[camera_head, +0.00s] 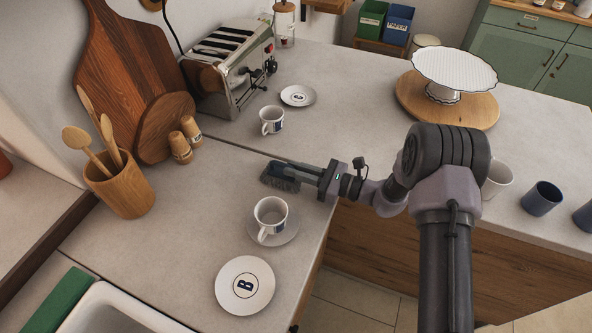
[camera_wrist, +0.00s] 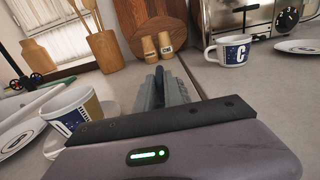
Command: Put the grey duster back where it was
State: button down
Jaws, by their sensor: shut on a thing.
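The grey duster (camera_head: 279,181), a brush with dark grey bristles and a bluish top, is at my gripper's end above the counter. My gripper (camera_head: 298,172) is shut on it. The bristles point down; I cannot tell whether they touch the counter. In the wrist view, my gripper (camera_wrist: 172,88) reaches forward, and a dark blue part of the duster (camera_wrist: 159,80) shows between the grey fingers; the rest is hidden.
A mug (camera_head: 270,214) on a saucer stands just in front of the duster. Another mug (camera_head: 271,120) is behind it, near a saucer (camera_head: 298,96) and toaster (camera_head: 226,72). A "B" plate (camera_head: 244,285) lies in front. Two shakers (camera_head: 186,138) and a utensil pot (camera_head: 121,185) stand left.

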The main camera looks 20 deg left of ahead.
jog(key=c, duration=1.5)
grip_release()
jog(key=shift+f, duration=0.1)
jog(key=shift+o, duration=0.2)
